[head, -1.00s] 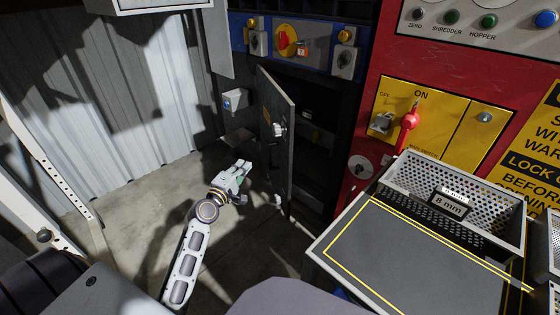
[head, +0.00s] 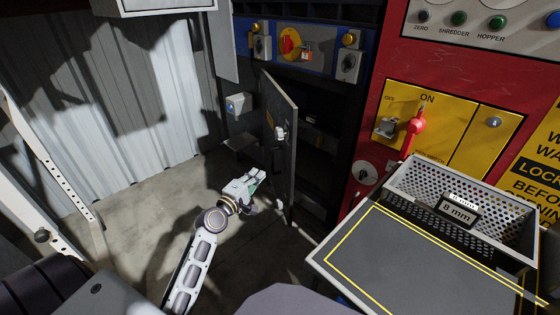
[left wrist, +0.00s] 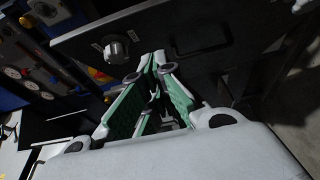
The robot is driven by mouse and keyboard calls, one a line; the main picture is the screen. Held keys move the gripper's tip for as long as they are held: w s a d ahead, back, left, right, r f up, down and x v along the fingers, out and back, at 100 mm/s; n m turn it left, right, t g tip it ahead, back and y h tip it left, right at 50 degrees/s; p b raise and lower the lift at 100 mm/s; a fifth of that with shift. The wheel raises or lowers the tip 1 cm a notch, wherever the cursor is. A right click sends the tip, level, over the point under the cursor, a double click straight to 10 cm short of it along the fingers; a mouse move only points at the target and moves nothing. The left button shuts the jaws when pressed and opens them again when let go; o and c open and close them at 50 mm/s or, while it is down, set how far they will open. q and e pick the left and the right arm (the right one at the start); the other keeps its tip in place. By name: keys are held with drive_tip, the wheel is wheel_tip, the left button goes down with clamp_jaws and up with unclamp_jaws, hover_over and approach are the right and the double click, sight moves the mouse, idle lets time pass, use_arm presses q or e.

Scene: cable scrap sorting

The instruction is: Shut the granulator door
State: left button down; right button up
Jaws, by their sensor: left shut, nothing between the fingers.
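The granulator door (head: 279,152) is a dark hinged panel and stands ajar, swung out from the dark cabinet opening. A light knob (head: 280,133) sits on its outer face; it also shows in the left wrist view (left wrist: 116,49). My left gripper (head: 257,184) is just left of the door's lower part, on its outer side. In the left wrist view its green-padded fingers (left wrist: 153,68) are shut with nothing between them and point at the door panel (left wrist: 205,45). I cannot tell whether they touch it. My right gripper is not in view.
A red panel with a yellow switch plate (head: 466,130) stands right of the cabinet. A perforated tray labelled 8 mm (head: 520,205) and a grey work surface (head: 400,270) fill the lower right. Bare floor (head: 130,215) lies left of my arm.

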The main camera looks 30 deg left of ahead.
sight(287, 153)
use_arm(q)
drive_tip(key=shift+w+d+b, duration=0.1)
drive_tip(key=shift+w+d, duration=0.45)
drive_tip(key=shift+w, duration=1.45)
drive_tip(key=shift+w+d+b, duration=0.15)
drive_tip(key=shift+w+d, duration=0.45)
drive_tip(key=shift+w, duration=1.35)
drive_tip(key=shift+w+d+b, duration=0.1)
drive_tip(key=shift+w+d, duration=0.45)
drive_tip(key=shift+w, duration=1.45)
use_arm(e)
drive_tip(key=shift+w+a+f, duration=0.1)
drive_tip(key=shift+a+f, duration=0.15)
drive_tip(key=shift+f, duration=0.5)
use_arm(q)
drive_tip(key=shift+w+d, duration=0.1)
drive_tip(key=shift+w, duration=0.1)
